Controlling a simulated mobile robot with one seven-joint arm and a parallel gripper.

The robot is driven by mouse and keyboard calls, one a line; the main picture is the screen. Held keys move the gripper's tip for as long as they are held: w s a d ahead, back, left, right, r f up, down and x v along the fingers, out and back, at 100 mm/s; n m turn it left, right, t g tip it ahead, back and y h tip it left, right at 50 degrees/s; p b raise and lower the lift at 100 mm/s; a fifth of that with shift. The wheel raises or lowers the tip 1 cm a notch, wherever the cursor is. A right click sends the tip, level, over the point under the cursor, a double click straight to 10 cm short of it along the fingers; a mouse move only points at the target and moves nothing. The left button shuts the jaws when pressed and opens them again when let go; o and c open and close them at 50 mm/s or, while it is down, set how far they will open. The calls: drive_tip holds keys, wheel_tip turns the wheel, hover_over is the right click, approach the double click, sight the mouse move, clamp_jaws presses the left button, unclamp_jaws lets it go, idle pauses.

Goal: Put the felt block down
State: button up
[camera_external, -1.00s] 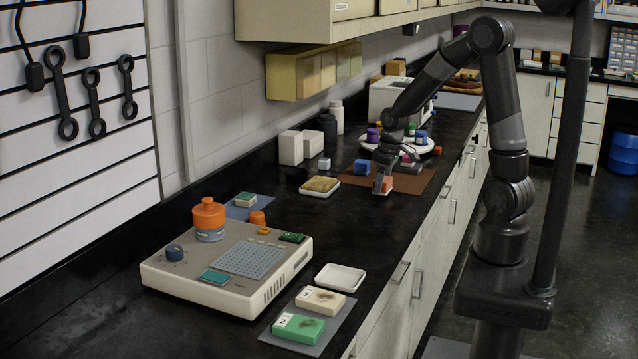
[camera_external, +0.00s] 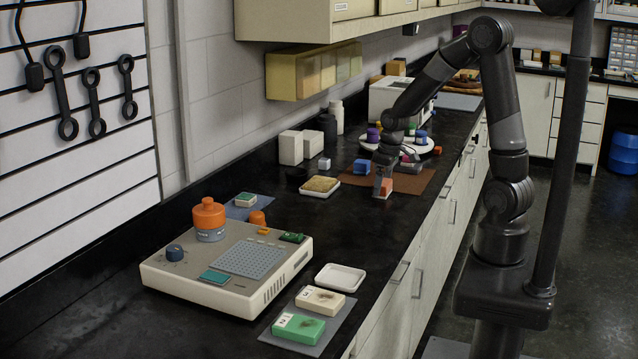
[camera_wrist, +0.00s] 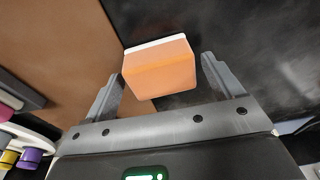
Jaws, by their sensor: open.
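An orange block with a white layer along one edge (camera_wrist: 160,68) lies between my gripper's (camera_wrist: 161,70) two fingers in the wrist view. I take it to be the felt block. The fingers are apart, with a gap on each side of the block. In the external view my gripper (camera_external: 383,188) points down at the front left edge of the brown mat (camera_external: 420,180), with the orange block (camera_external: 387,186) partly hidden behind a finger. The block appears to be at the mat's edge by the black counter; its underside contact is hidden.
A white tray with a tan pad (camera_external: 320,186) is to the left. A round white stand with coloured pieces (camera_external: 372,146) is beyond. Black counter (camera_external: 345,225) is clear in front.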

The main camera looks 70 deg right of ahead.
sight(388, 182)
wheel_tip(388, 182, up, 11)
drive_tip(key=s, duration=0.2)
drive_tip(key=s+a+r+t, duration=0.3)
drive_tip(key=s+a+r, duration=0.5)
drive_tip(key=s+a, duration=0.5)
drive_tip(key=shift+s+r+t, duration=0.25)
drive_tip(key=shift+t, duration=0.15)
